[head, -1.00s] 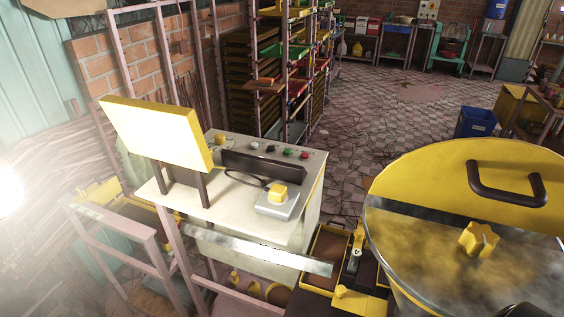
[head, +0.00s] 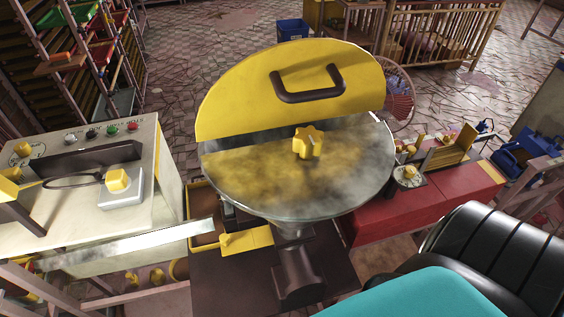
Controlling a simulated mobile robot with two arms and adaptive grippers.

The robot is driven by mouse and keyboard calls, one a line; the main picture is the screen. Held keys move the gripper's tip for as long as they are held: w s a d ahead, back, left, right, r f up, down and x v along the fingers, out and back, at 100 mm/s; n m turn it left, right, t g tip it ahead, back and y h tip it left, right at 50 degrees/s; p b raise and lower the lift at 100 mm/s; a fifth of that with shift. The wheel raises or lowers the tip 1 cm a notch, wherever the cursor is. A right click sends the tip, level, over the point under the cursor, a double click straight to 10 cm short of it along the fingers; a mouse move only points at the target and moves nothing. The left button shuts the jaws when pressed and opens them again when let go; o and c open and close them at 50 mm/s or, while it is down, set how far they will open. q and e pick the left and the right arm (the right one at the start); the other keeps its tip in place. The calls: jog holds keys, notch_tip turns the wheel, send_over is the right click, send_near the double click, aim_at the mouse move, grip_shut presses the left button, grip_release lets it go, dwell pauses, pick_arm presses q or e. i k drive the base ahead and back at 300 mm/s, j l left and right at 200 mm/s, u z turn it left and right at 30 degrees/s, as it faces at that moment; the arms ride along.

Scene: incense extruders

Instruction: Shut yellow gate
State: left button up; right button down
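A large round machine top stands in the middle of the head view. Its far half is a yellow half-disc panel (head: 235,100), likely the yellow gate, with a dark bar handle (head: 307,84). The panel's straight edge lies along the middle of the round top, and I cannot tell its exact tilt. A yellow star-shaped knob (head: 308,143) stands on this plate, near the panel's straight edge. Neither of my grippers is in view.
At left is a pale control cabinet (head: 75,205) with a metal strip (head: 130,247) along its front. A red bench (head: 420,205) with small items stands at right. A black ribbed seat (head: 490,260) and teal surface (head: 410,298) fill the lower right.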

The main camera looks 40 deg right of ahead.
aim_at(236, 242)
jog(key=z, duration=0.7)
jog(key=i+j, duration=0.05)
jog(key=j, duration=0.05)
